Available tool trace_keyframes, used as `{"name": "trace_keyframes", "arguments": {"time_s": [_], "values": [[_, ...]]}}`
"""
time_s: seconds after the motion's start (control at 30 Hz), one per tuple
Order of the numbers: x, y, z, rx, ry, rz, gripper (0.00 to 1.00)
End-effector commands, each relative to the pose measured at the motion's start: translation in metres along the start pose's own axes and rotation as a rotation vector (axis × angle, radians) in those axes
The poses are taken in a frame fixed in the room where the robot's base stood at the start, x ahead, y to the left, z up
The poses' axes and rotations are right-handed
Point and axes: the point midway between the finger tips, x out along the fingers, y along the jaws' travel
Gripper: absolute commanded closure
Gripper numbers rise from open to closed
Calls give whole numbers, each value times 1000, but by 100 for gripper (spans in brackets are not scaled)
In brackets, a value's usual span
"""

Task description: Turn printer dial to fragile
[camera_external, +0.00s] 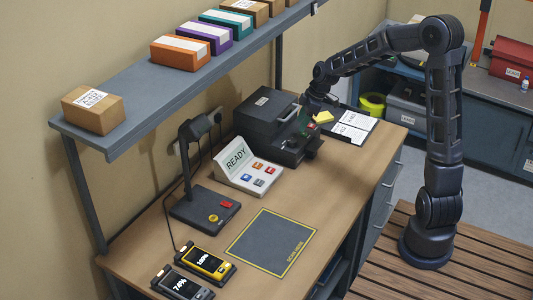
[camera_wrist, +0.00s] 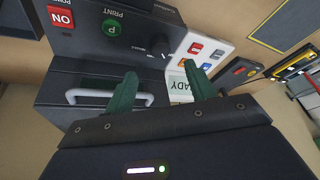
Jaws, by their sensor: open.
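The printer (camera_external: 262,112) is a dark grey box with a handle, standing at the far end of the bench against the wall. In the wrist view its front panel shows upside down, with a red ON button (camera_wrist: 61,17), a green PRINT button (camera_wrist: 112,28) and a dark round dial (camera_wrist: 159,45). The dial's setting marks are too small to read. My gripper (camera_wrist: 161,82) has green fingers, spread open and empty. The dial lies beyond the fingertips, roughly between them in the picture, with no contact visible. In the external view my gripper (camera_external: 306,112) hangs over the printer's front.
A READY display console (camera_external: 237,160) with several coloured buttons stands beside the printer. A scanner stand (camera_external: 205,205), a dark mat (camera_external: 271,241) and two handheld devices (camera_external: 206,264) lie nearer. Papers (camera_external: 352,127) lie beyond the printer. A shelf (camera_external: 190,85) with boxes overhangs the bench.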

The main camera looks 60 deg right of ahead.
Motion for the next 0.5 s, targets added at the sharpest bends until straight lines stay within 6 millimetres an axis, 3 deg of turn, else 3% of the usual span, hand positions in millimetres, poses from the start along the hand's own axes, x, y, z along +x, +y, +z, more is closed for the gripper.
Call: {"name": "trace_keyframes", "arguments": {"time_s": [0.3,0.5], "values": [[55,-1,0,-1,0,-3,45],[76,-1,0,0,-1,-1,45]]}}
